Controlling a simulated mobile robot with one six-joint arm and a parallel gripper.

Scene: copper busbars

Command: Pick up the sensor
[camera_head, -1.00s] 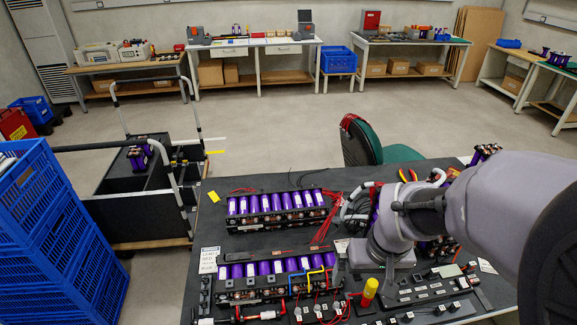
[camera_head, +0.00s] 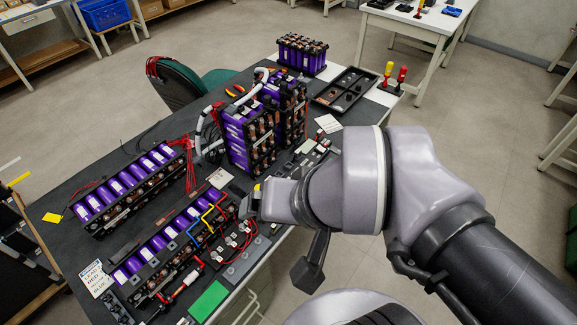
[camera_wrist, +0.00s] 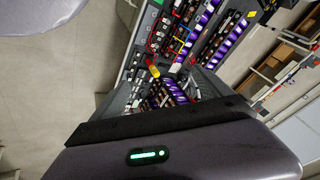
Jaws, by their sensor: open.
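I cannot tell for sure which item is the sensor. Small round pieces with red leads (camera_head: 235,250) lie on the table beside the lower purple battery module (camera_head: 165,240). A white-and-red probe-like piece (camera_head: 183,282) lies in front of that module. My gripper (camera_head: 254,205) is at the end of the grey arm, over the table right of the module. Its jaws are small and partly hidden here, with nothing visible between them. In the wrist view, a grey housing with a green light fills the lower part, and the jaws do not show.
The dark worktable (camera_head: 130,160) also bears another purple module (camera_head: 130,190), upright battery blocks (camera_head: 250,140), a black tray (camera_head: 345,92) and a green pad (camera_head: 208,300). A green chair (camera_head: 215,80) stands behind it. Open floor lies to the right.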

